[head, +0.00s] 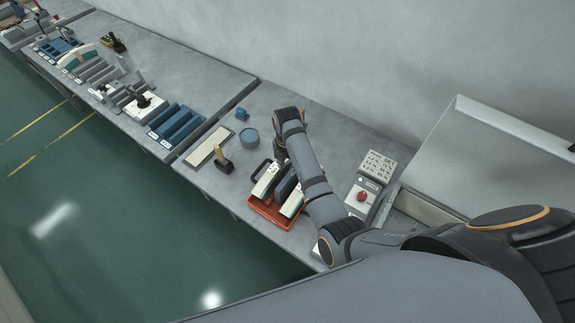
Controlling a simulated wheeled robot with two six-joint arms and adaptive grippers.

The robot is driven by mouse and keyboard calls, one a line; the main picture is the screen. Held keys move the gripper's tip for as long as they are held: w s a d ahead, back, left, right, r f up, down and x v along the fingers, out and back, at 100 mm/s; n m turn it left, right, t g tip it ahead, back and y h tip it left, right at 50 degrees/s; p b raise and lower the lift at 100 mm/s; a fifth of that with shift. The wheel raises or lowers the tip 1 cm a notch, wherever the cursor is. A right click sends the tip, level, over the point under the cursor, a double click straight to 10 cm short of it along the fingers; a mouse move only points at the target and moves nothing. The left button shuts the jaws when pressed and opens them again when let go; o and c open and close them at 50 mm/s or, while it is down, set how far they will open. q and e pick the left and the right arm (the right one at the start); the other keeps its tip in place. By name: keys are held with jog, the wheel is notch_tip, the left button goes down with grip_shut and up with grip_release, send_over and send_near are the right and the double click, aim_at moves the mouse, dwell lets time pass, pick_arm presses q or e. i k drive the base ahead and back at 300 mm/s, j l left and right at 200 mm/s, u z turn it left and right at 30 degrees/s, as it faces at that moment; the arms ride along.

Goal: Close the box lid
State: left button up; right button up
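A large pale grey panel (490,165) stands raised at the right, above an open grey compartment (425,208). It looks like a lifted box lid, but I cannot be sure. A red-orange open box or tray (262,211) sits near the table's front edge, holding white and dark blocks. My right arm comes in from the lower right and passes over this tray's right side. My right gripper (279,150) points down just behind the tray, far left of the raised panel. Its fingers are small and partly hidden, so their opening is unclear. My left gripper is not in view.
A control box with a red button (362,196) and a white keypad panel (377,166) stand right of my forearm. Blue bins (177,124) stand farther left.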

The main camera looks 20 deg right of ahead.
aim_at(479, 159)
jog(key=k+j, duration=0.2)
jog(key=k, duration=0.3)
jog(key=k+j, duration=0.2)
jog(key=k, duration=0.25)
